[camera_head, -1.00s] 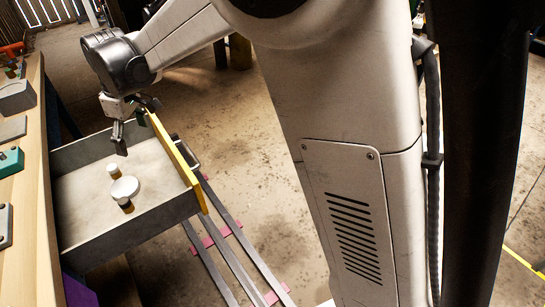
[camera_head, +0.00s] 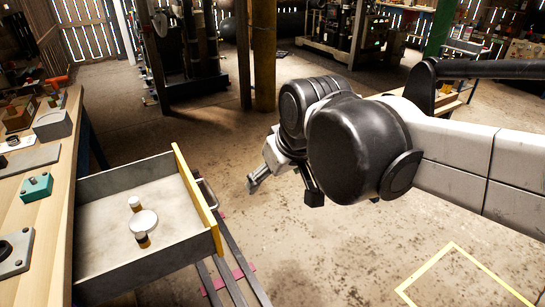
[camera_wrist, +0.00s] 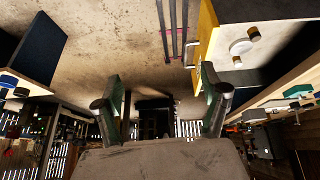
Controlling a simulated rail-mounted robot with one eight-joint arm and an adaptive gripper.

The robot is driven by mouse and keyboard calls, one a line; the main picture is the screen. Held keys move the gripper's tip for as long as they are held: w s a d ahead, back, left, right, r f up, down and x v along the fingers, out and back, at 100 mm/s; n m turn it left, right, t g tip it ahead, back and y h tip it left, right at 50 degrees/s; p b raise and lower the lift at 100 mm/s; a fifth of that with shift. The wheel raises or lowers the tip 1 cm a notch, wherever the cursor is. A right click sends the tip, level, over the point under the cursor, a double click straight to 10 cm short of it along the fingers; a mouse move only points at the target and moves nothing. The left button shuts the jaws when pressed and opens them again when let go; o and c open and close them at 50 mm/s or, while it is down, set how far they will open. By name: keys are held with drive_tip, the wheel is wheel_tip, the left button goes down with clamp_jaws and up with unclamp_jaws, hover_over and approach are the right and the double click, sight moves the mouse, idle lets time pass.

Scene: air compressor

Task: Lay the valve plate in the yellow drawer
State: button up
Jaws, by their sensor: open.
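The yellow drawer (camera_head: 197,200) is pulled out from the bench; its yellow front also shows in the wrist view (camera_wrist: 207,30). A pale round disc (camera_head: 144,221) lies flat on the drawer floor between two small yellow-and-white cylinders; the disc also shows in the wrist view (camera_wrist: 241,46). I cannot tell for sure whether this disc is the valve plate. My gripper (camera_head: 284,190) is to the right of the drawer, outside it and apart from it. In the wrist view its two fingers (camera_wrist: 162,100) are spread with nothing between them.
The wooden bench (camera_head: 53,211) runs along the left. On it are a flat grey plate (camera_head: 30,160), a teal block (camera_head: 37,187) and a grey plate with a dark hole (camera_head: 15,254). Dark rails lie on the floor beside the drawer.

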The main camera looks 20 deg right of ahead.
drive_tip(key=s+d+f+m+t, duration=0.1)
drive_tip(key=s+d+f+m, duration=0.2)
drive_tip(key=s+d, duration=0.2)
drive_tip(key=s, duration=0.2)
drive_tip(key=shift+s+f+h, duration=0.3)
drive_tip(key=shift+s+h, duration=0.1)
